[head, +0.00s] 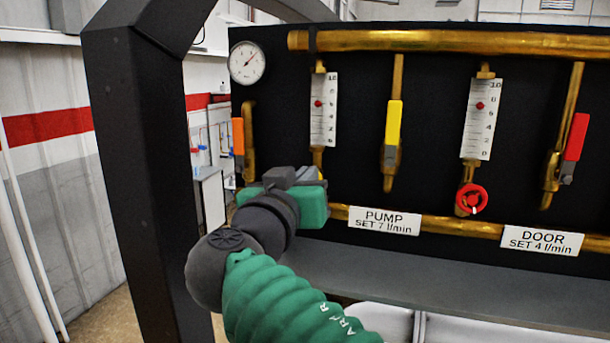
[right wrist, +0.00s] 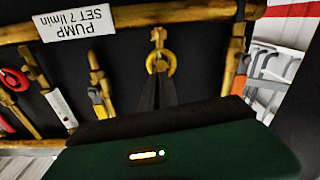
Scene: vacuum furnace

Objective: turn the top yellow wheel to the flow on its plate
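The yellow wheel (right wrist: 172,62) shows in the right wrist view, which sees the panel upside down. In the head view my right gripper hides it. The plate (head: 384,220) reads PUMP, SET 7 l/min. The white flow scale (head: 323,110) above has its red marker near 6. My right gripper (head: 296,175) is in front of the panel, left of the plate. Its dark fingers (right wrist: 159,80) look closed together in the wrist view, tips overlapping the wheel's near rim. I cannot tell whether they touch it. My left gripper is out of view.
A red wheel (head: 471,198) sits under the second scale (head: 479,118), beside the DOOR plate (head: 542,240). Orange (head: 238,136), yellow (head: 394,122) and red (head: 576,136) lever handles stand out from brass pipes. A grey ledge (head: 440,290) runs below; a black frame post (head: 150,180) stands left.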

